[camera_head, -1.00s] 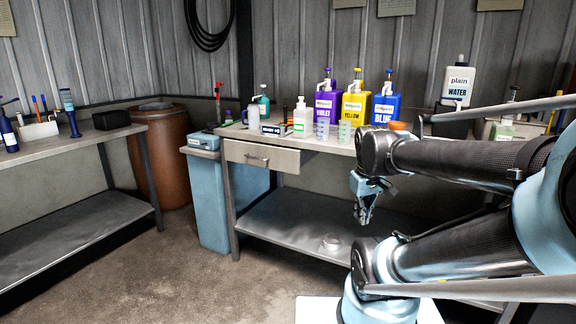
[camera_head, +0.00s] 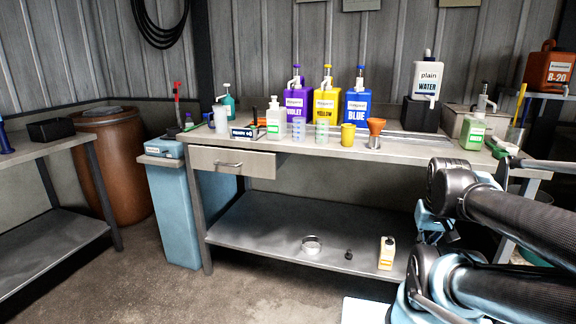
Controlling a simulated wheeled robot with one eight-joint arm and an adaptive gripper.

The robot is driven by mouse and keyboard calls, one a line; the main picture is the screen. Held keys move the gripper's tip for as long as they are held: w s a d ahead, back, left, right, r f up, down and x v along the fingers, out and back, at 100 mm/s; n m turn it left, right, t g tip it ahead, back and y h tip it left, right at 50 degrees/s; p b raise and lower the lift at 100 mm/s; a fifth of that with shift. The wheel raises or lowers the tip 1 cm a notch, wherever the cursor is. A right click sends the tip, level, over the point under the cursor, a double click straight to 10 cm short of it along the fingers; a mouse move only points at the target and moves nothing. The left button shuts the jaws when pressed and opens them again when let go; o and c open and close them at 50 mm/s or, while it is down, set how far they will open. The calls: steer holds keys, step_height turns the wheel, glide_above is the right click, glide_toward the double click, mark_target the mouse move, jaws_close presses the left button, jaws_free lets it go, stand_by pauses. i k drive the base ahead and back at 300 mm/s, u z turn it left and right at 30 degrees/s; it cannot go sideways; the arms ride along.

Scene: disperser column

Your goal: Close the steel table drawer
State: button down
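The steel table (camera_head: 345,150) stands ahead, with its drawer (camera_head: 215,160) under the left end of the top. The drawer front is plain grey metal with a small bar handle (camera_head: 228,164). The drawer seems to stand out a little from the table, with a strip of its right side showing. How far out it is cannot be judged well. My gripper (camera_head: 436,232) is at the right, in front of the table's right part and well apart from the drawer. It is partly hidden by my arm, and its fingers are too unclear to read.
Bottles, cups and an orange funnel (camera_head: 375,128) crowd the tabletop. A blue bin (camera_head: 172,215) stands left of the drawer. The floor before the drawer is clear.

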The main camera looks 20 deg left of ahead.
mark_target(256, 163)
steer(key=z, duration=0.95)
steer(key=k, duration=0.95)
steer(key=u, duration=1.55)
steer(key=i, duration=0.5)
